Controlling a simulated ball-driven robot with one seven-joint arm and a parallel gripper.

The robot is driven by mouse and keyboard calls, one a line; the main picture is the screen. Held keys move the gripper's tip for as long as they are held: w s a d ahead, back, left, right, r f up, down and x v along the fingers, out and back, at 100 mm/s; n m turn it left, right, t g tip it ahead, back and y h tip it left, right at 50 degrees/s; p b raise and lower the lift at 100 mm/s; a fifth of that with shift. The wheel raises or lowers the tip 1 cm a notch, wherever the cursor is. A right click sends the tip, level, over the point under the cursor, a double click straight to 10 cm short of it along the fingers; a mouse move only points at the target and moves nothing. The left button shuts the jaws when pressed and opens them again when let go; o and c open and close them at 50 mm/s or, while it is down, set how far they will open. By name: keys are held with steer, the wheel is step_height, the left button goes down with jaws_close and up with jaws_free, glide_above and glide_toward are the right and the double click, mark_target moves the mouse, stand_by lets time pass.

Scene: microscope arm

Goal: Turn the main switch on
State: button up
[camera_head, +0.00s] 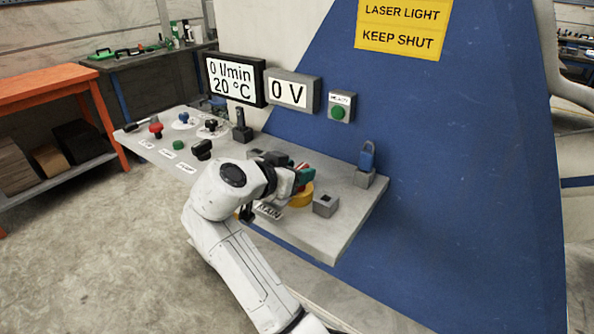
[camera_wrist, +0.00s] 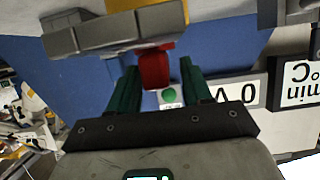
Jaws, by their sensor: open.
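The main switch has a yellow round base (camera_head: 302,196) on the control panel, behind the "MAIN" label (camera_head: 268,210). Its red handle (camera_wrist: 154,70) shows in the wrist view, where the picture is upside down. My gripper (camera_head: 298,178) is at the switch, partly covering it in the head view. Its two green fingers are apart, one on each side of the red handle, with gaps visible in the wrist view. The handle's exact angle is hard to tell.
Displays read 0 l/min, 20 °C (camera_head: 233,80) and 0 V (camera_head: 290,92). A green button (camera_head: 338,112) is on the wall.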

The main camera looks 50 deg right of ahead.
steer(key=v, duration=1)
stand_by(0.3)
